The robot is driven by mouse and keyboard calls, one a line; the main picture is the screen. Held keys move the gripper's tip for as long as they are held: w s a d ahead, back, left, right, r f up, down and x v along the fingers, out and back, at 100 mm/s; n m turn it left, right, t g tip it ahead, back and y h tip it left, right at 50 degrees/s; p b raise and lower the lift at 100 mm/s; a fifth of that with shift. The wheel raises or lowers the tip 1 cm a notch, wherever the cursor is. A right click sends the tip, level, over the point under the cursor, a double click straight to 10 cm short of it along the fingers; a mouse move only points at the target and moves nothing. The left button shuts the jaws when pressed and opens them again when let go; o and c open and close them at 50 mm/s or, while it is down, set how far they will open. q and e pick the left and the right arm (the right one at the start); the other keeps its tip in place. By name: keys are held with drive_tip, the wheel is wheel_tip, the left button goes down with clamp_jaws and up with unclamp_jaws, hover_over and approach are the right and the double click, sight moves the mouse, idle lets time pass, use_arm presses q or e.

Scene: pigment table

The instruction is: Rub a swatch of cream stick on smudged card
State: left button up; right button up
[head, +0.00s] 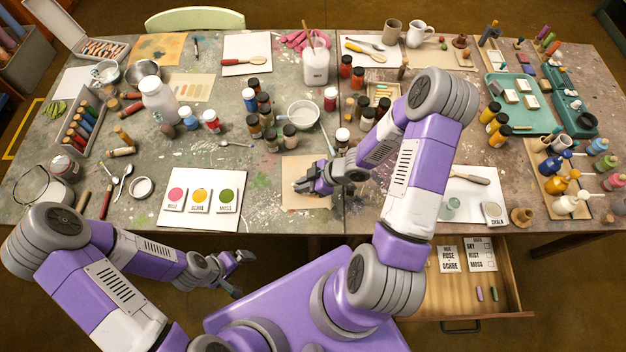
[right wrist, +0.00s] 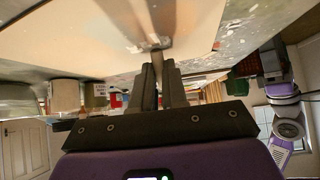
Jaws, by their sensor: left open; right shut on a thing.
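A tan card (head: 296,168) lies flat on the table in front of me. It also fills much of the top of the right wrist view (right wrist: 90,35). My right gripper (head: 303,186) is low over the card, shut on a thin stick (right wrist: 154,40) whose far end reaches the card's surface. I cannot tell for sure whether it presses on it. The stick is mostly hidden by the fingers, and its colour is hard to judge. A pale smear shows around its tip. My left gripper (head: 240,270) is open and empty, short of the table's front edge.
A white sheet (head: 172,213) with pink, ochre and green swatches lies left of the card. Several paint jars (head: 270,140) and a white bowl (head: 303,113) stand behind it. An open drawer (head: 460,290) juts out at the front right.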

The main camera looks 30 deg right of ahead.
drive_tip(key=shift+s+a+b, duration=0.3)
drive_tip(key=shift+s+a, duration=0.2)
drive_tip(key=shift+s, duration=0.1)
drive_tip(key=shift+s+r, duration=0.1)
drive_tip(key=shift+r+p, duration=0.15)
drive_tip(key=shift+p, duration=0.3)
drive_tip(key=shift+r, duration=0.8)
use_arm(q)
wheel_tip(320, 180, up, 7)
drive_tip(key=p, duration=0.7)
drive_tip(key=shift+s+d, duration=0.3)
drive_tip(key=shift+d, duration=0.1)
use_arm(e)
drive_tip(key=shift+r, duration=3)
drive_tip(key=shift+a, duration=0.1)
